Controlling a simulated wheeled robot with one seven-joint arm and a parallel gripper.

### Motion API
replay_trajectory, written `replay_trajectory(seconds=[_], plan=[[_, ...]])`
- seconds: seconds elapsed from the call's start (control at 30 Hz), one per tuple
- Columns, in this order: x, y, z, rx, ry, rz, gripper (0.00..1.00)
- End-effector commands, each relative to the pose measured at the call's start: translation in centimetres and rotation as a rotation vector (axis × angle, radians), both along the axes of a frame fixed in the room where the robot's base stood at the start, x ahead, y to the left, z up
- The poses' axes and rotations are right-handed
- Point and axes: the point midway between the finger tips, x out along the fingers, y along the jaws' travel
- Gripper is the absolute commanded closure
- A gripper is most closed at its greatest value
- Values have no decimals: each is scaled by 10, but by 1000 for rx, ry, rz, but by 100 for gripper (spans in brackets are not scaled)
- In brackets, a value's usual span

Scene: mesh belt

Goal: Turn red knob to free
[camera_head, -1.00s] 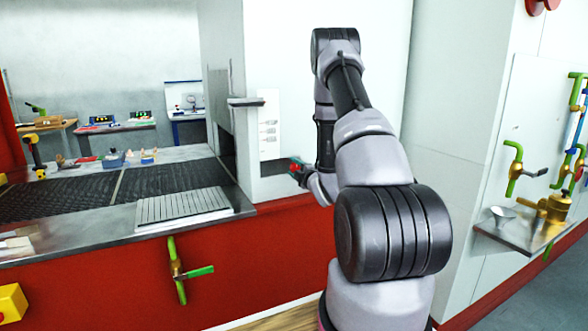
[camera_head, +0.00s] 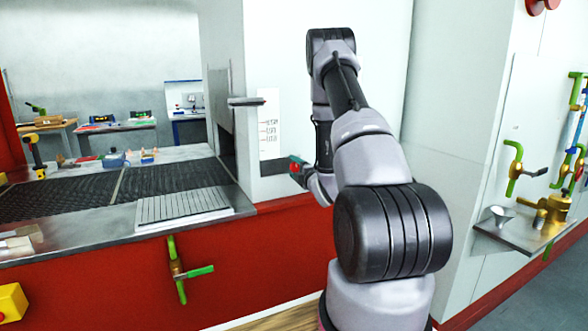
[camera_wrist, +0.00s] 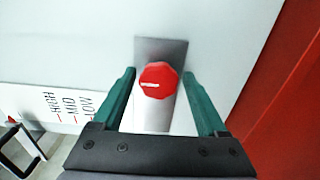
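The red knob (camera_wrist: 158,80) is an eight-sided cap with a white pointer mark, on a grey metal plate (camera_wrist: 177,50) on the white wall. In the wrist view it lies between the tips of my gripper (camera_wrist: 159,78). The two green fingers stand wide apart, one on each side, with a gap to the knob on both sides. In the head view a bit of red (camera_head: 294,166) shows by my gripper (camera_head: 298,168), mostly hidden by my arm. A label (camera_wrist: 66,106) reading HIGH, MID and LOW is left of the knob.
A metal ledge (camera_head: 246,101) juts from the wall above the knob area. A mesh belt (camera_head: 170,180) and metal counter run to the left. A green-handled valve (camera_head: 178,268) is on the red front below. A red panel (camera_wrist: 285,110) lies right in the wrist view.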

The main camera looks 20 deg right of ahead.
Motion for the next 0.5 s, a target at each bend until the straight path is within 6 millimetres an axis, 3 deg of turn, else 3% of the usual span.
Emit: replay_trajectory(seconds=[0.33,0.5], plan=[[-1,0,1,0,-3,0,17],[-19,-1,1,2,-1,-1,17]])
